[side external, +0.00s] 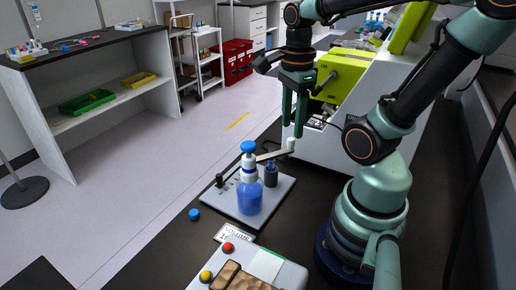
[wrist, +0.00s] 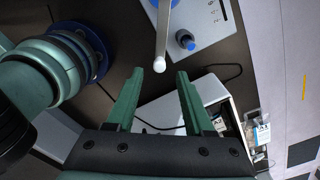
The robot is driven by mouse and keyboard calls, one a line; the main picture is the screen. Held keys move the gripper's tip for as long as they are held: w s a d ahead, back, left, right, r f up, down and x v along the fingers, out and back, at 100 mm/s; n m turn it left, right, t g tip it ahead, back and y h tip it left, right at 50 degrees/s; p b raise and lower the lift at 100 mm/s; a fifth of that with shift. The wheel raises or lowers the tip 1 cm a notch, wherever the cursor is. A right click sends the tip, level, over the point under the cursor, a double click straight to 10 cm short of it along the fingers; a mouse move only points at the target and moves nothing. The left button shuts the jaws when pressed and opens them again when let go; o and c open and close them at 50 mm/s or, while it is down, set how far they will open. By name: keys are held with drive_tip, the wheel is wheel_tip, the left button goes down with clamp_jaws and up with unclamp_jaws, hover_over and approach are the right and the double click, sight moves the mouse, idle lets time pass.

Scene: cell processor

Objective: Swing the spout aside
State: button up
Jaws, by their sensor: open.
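The spout (side external: 272,154) is a pale grey bar with a rounded white knob at its free end. It reaches to the right from above the grey base plate (side external: 278,200), past a dark post. In the wrist view the spout (wrist: 162,35) points down the picture, its knob just beyond the gap between my fingertips. My gripper (side external: 293,130) points down with its green fingers apart, just above the knob. It also shows in the wrist view (wrist: 160,74), open and empty. Whether the fingers touch the knob cannot be told.
A bottle of blue liquid (side external: 249,195) stands on the plate, beside the spout. A loose blue cap (side external: 194,214) lies on the dark bench. A box with red and yellow buttons (side external: 275,260) is at the front. A white and green machine (side external: 345,72) stands behind my gripper.

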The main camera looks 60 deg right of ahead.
sight(291, 139)
drive_tip(key=shift+r, duration=0.55)
wheel_tip(291, 139, up, 7)
wheel_tip(291, 139, down, 12)
drive_tip(key=shift+r, duration=0.15)
idle(0.4)
clamp_jaws()
drive_tip(key=shift+r, duration=0.1)
idle(1.2)
